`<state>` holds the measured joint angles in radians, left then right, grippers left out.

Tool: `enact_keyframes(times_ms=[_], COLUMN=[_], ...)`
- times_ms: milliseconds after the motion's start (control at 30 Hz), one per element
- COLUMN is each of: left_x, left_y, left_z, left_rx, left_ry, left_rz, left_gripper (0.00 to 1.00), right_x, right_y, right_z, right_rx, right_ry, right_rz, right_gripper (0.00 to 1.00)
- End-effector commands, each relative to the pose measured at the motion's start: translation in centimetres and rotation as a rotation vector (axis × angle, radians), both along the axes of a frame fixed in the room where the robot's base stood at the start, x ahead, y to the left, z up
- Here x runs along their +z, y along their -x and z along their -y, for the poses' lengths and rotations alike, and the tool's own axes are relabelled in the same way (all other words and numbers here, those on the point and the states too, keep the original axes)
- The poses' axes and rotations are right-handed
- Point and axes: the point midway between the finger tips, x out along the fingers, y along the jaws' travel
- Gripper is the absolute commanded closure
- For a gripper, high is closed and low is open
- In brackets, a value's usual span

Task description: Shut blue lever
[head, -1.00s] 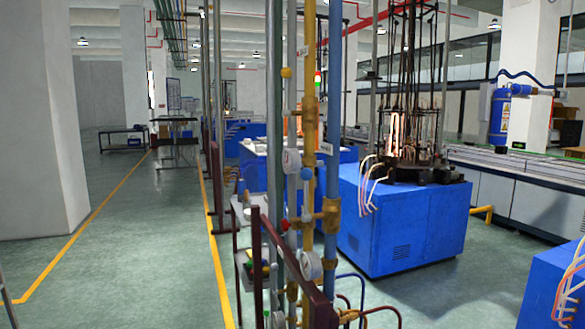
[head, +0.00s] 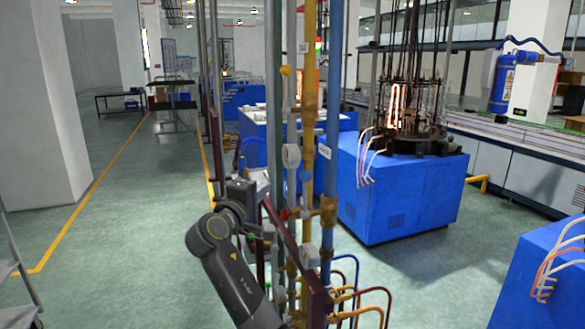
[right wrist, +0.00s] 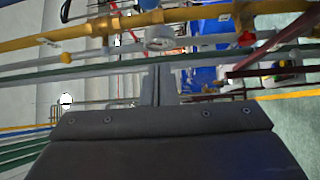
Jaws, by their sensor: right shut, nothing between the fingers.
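A small blue handle (head: 305,175), which looks like the lever, sits among the upright pipes, beside the yellow pipe (head: 309,120). The picture is too small to tell whether it is turned along or across its pipe. My right gripper (head: 262,228) is left of and below the handle, beside the pipe stand, partly hidden by my wrist. In the right wrist view the fingers (right wrist: 160,84) are together and empty, with pipes and a white round gauge (right wrist: 159,38) beyond them. I cannot make out the blue handle there. My left gripper is not in view.
A dark red frame (head: 291,240) stands close to my right gripper. A thick blue pipe (head: 333,110) rises right of the yellow one. Blue machine cabinets (head: 400,200) stand behind on the right. The green floor (head: 130,240) at left is largely clear.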

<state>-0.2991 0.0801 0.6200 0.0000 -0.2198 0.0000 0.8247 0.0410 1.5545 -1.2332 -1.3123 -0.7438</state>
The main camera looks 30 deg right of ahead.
Motion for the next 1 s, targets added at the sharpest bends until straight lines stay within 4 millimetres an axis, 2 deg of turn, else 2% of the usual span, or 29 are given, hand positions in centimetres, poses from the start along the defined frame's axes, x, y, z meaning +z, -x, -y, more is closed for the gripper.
enact_keyframes(times_ms=[33, 100, 467, 667, 1000], left_x=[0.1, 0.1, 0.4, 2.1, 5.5], left_y=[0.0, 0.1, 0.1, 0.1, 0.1], left_z=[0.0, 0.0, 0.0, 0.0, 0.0], left_rx=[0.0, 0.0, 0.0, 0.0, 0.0], left_ry=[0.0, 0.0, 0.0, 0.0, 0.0], left_rz=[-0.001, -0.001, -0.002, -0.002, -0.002], left_gripper=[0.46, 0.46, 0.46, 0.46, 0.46], right_x=[0.7, 1.0, 1.0, 1.6, 2.0], right_y=[0.3, 0.4, 0.1, -1.3, -5.1], right_z=[0.0, 0.0, 0.3, 2.8, 8.8], right_rx=[-0.008, -0.014, -0.013, -0.016, -0.015], right_ry=[0.001, 0.003, 0.005, 0.008, 0.005], right_rz=[0.008, 0.011, 0.01, 0.007, 0.007], right_gripper=[1.0, 1.0, 1.0, 1.0, 1.0])
